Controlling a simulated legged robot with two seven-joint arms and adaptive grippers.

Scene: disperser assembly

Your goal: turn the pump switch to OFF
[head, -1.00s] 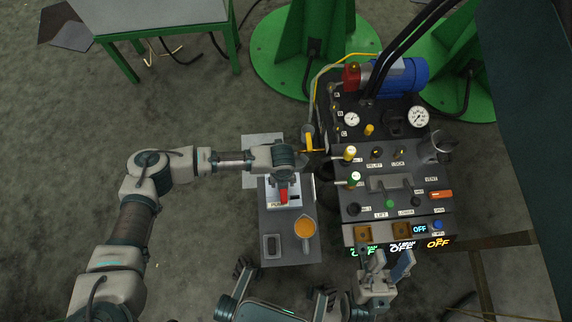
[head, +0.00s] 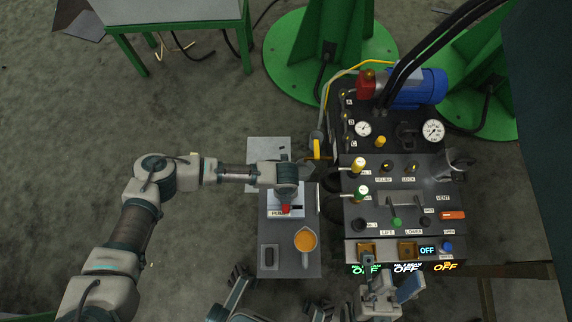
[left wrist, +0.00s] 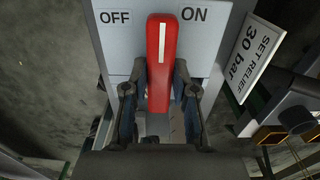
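The pump switch has a red handle with a white stripe (left wrist: 161,70). In the left wrist view it stands nearly upright between the OFF label on the left and the ON label on the right, leaning very slightly toward ON. My left gripper (left wrist: 162,75) has a finger on each side of the handle, close against it. In the head view my left gripper (head: 286,198) covers most of the switch, and only a small red part shows above the PUMP label. My right gripper (head: 388,280) is open and empty at the panel's front edge.
The dark control panel (head: 377,222), with gauges, valves and levers, stands right of the switch plate. An orange-filled jug (head: 305,241) stands just in front of the switch. A SET RELIEF 30 bar sign (left wrist: 246,57) is beside it. A blue motor (head: 420,88) is behind.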

